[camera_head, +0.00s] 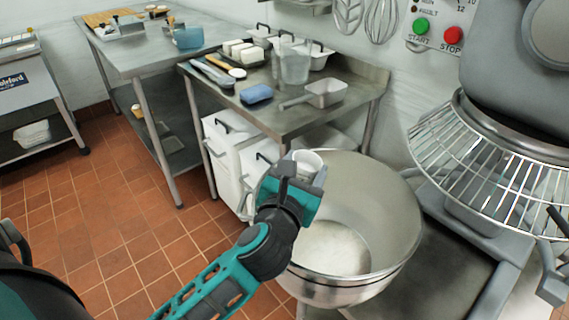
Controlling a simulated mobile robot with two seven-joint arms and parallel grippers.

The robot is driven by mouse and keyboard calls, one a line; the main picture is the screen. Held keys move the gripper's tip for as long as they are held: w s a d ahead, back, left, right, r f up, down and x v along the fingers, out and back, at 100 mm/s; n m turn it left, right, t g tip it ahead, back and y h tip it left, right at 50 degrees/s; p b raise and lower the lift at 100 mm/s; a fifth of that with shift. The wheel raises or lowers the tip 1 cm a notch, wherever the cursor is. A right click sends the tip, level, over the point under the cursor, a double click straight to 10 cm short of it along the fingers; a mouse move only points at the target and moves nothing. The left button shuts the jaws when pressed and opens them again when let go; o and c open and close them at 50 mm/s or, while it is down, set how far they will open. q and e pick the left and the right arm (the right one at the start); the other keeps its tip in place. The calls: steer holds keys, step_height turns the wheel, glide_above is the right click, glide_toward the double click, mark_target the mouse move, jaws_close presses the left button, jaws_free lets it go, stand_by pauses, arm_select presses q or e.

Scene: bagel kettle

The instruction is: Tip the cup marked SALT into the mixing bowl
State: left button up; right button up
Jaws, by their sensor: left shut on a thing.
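The cup's open top faces up towards me, perhaps a little tilted. No SALT marking shows, and the gripper hides the cup's lower part. The large steel mixing bowl (385,215) has pale, flour-like stuff (335,248) in its bottom. My left forearm covers part of the bowl's left side. My right gripper is not in view.
The mixer's wire guard (480,165) and grey head (520,80) stand right of the bowl. White bins (228,150) stand beneath. Tiled floor at left is free.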

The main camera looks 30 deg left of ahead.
arm_select(q)
steer(key=w+d+r+m+g+y+p, duration=0.1)
steer(key=d+m+g+y+p, duration=0.2)
steer(key=m, duration=1)
steer(key=d+y+p, duration=0.1)
steer(key=d, duration=0.2)
steer(key=shift+w+r+g, duration=0.15)
steer(key=shift+g, duration=0.25)
steer(key=shift+d, duration=0.1)
stand_by(0.6)
